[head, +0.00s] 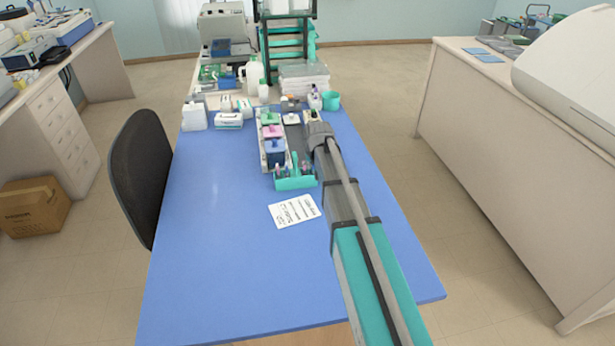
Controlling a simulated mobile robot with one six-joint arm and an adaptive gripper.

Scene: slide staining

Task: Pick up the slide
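My gripper (313,118) is at the far end of my arm, low over the right part of the blue table (220,260). It is beside the row of staining dishes. I see it from behind and small, so its fingers and anything between them cannot be made out. I cannot pick out the slide; it may be too small or hidden by my arm. A small white item (292,118) lies just left of my gripper.
A rack holds green (269,117), pink (271,132) and blue (275,151) dishes. A teal holder (295,183) with bottles and a printed card (294,210) are nearer. A teal cup (331,101) stands behind. The table's front left is clear. A black chair (140,170) is left.

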